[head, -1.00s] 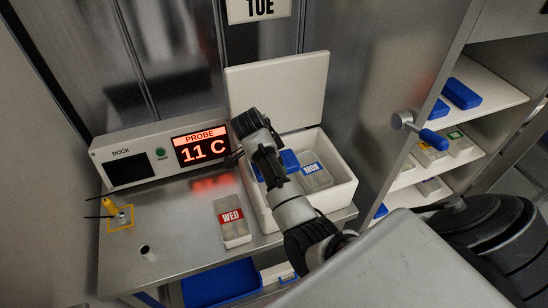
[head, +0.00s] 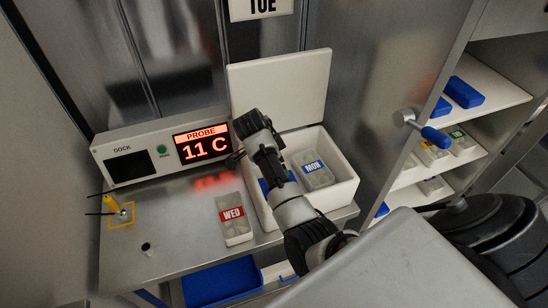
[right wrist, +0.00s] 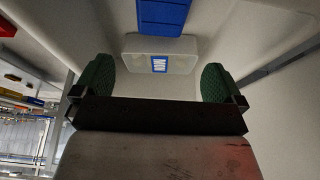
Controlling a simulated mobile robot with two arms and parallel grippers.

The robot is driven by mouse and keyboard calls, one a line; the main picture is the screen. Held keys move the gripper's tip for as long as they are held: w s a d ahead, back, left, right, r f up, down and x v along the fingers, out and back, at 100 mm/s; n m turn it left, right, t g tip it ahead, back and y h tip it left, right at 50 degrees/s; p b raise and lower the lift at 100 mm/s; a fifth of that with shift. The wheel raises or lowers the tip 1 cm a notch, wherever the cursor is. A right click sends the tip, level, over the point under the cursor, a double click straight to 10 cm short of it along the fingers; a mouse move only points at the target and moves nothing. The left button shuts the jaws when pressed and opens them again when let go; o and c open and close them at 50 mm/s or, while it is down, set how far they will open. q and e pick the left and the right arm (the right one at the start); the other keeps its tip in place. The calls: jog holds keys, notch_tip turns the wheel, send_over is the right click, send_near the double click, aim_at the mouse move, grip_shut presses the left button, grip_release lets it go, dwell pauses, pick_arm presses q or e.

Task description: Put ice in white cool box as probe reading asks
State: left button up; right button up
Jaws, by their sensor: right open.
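The white cool box (head: 335,198) stands open on the steel counter, its lid (head: 285,90) raised behind. Inside are a clear tub labelled MON (head: 318,172) and a blue ice pack (head: 264,187), partly hidden by my right arm. The right wrist view shows the blue pack (right wrist: 163,14) and the MON tub (right wrist: 160,58) beyond my right gripper (right wrist: 158,84). Its green-padded fingers are wide apart with nothing between them. The probe display (head: 203,146) reads 11 C. The yellow probe (head: 111,205) stands in a yellow-outlined square. My left gripper is out of view.
A WED tub (head: 233,218) stands on the counter left of the box. A blue tray (head: 222,280) is below. Shelves at right hold blue packs (head: 462,92) and labelled tubs (head: 459,142). A blue-handled lever (head: 434,136) sticks out beside them.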

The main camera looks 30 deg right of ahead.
jog(key=v, duration=1.3)
jog(key=shift+d+r, duration=0.1)
